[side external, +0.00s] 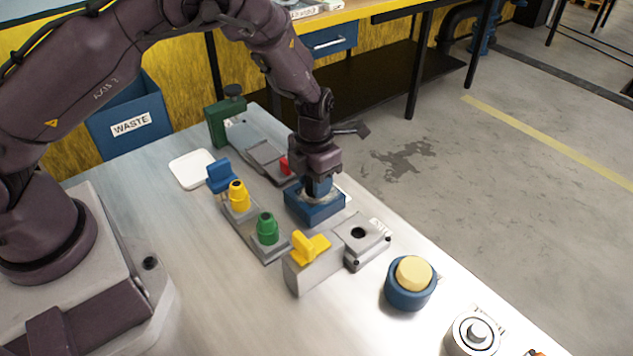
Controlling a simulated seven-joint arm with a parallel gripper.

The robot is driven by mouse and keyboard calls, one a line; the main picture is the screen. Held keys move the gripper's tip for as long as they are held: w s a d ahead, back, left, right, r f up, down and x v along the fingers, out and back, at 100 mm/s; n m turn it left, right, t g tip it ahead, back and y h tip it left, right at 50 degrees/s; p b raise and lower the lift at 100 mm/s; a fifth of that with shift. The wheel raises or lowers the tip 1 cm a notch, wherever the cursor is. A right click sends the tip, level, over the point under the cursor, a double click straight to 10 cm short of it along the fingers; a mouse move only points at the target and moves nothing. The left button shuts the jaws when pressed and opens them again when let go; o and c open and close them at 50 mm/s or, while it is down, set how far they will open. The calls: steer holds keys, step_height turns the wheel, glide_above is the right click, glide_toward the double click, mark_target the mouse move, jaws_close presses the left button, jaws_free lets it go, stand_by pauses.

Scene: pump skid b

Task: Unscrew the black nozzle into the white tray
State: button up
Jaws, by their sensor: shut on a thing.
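I see no black nozzle in the open. A green nozzle (266,229) and a yellow nozzle (238,196) stand upright on a grey rail left of my gripper. The white tray (191,169) lies flat and empty at the back left of the table, apart from my gripper.
A blue clamp-like part (220,177) stands by the rail's far end. A grey block with a yellow handle (308,248) and a plate with a dark hole (358,233) stand in front.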

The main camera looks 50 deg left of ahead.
steer(key=shift+r, duration=0.5)
steer(key=shift+r, duration=0.95)
steer(key=a, duration=0.2)
steer(key=a+r+n, duration=0.1)
steer(key=a, duration=0.2)
steer(key=a+n, duration=0.1)
steer(key=a, duration=0.2)
steer(key=shift+s+a+r, duration=0.2)
steer(key=shift+a, duration=0.05)
steer(key=s+a+r+n, duration=0.15)
steer(key=s+a, duration=0.25)
steer(key=a, duration=0.4)
steer(key=m, duration=0.3)
glide_toward(196, 170)
steer(key=shift+m, duration=0.25)
step_height(196, 170, down, 6)
steer(key=shift+r, duration=0.25)
